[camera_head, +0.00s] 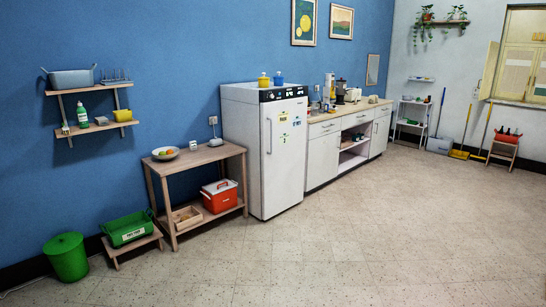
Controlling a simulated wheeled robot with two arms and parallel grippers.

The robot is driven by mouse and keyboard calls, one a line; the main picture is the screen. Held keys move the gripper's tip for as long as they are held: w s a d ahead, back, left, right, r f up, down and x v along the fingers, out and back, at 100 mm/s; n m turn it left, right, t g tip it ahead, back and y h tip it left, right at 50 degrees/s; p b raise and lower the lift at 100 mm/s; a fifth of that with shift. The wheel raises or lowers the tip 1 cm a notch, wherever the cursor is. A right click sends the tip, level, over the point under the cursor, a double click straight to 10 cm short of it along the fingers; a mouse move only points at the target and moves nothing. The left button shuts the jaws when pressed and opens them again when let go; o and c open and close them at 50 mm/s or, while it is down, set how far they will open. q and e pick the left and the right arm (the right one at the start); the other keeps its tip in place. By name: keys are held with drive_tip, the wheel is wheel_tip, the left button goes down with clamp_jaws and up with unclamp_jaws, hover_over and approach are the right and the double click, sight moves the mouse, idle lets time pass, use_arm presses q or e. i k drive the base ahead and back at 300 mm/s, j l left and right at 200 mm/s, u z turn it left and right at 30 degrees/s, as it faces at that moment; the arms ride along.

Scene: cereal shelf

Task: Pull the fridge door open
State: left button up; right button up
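A white fridge (240,150) stands against the blue wall near the middle of the head view. Its front door (285,165) faces right and toward me and looks shut. A long vertical handle (268,135) runs down the left side of the door. Several small stickers or magnets are on the door. A dark control strip runs along the fridge's top front edge. Neither of my grippers shows in this view.
A wooden table (160,171) stands left of the fridge, with a fruit bowl (166,154) and a red cooler (220,196). A white counter (322,156) adjoins the fridge's right side. The tiled floor (370,225) in front of the fridge is clear.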

sight(283, 122)
drive_tip(key=i, duration=1.6)
drive_tip(key=i+z, duration=0.1)
drive_tip(key=i, duration=0.75)
drive_tip(key=i+j, duration=0.15)
drive_tip(key=i, duration=1.45)
drive_tip(key=i+j+z, duration=0.1)
drive_tip(key=i, duration=0.7)
drive_tip(key=i+j, duration=0.2)
drive_tip(key=i, duration=0.6)
